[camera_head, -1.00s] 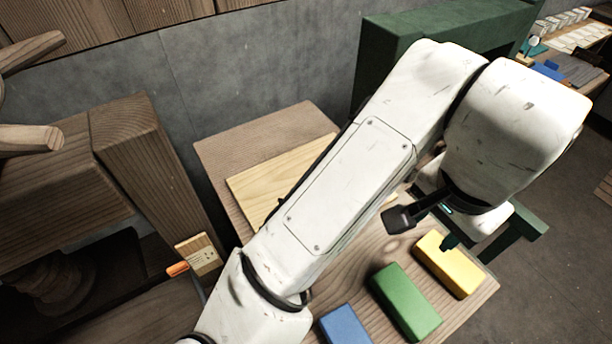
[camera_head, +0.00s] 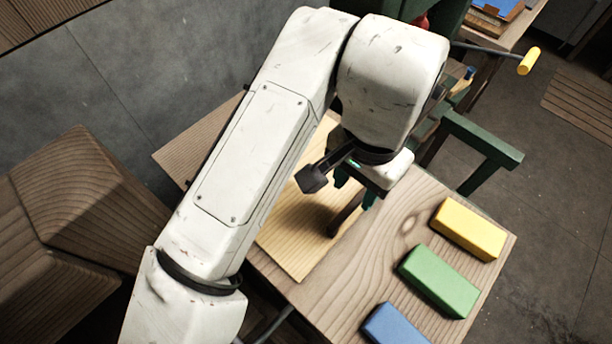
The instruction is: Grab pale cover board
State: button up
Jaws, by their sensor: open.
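The pale cover board (camera_head: 290,245) lies flat on the wooden table, a light yellowish panel partly hidden behind my arm. A dark brown bar (camera_head: 346,216) stands out over the board near its right edge; I cannot tell whether it is fixed to it. My gripper (camera_head: 356,188) is open, its dark green fingertips just above the upper end of that bar. The fingers are partly hidden by my wrist, and I cannot tell whether they touch the bar.
Yellow (camera_head: 468,229), green (camera_head: 439,281) and blue (camera_head: 394,326) blocks lie on the table (camera_head: 345,290) to the right of the board. A green frame (camera_head: 482,138) stands behind the table. A wooden structure (camera_head: 85,220) is at the left.

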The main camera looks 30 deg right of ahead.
aim_at(354, 203)
jog(key=shift+d+f, duration=0.2)
jog(key=shift+f, duration=3.05)
grip_shut()
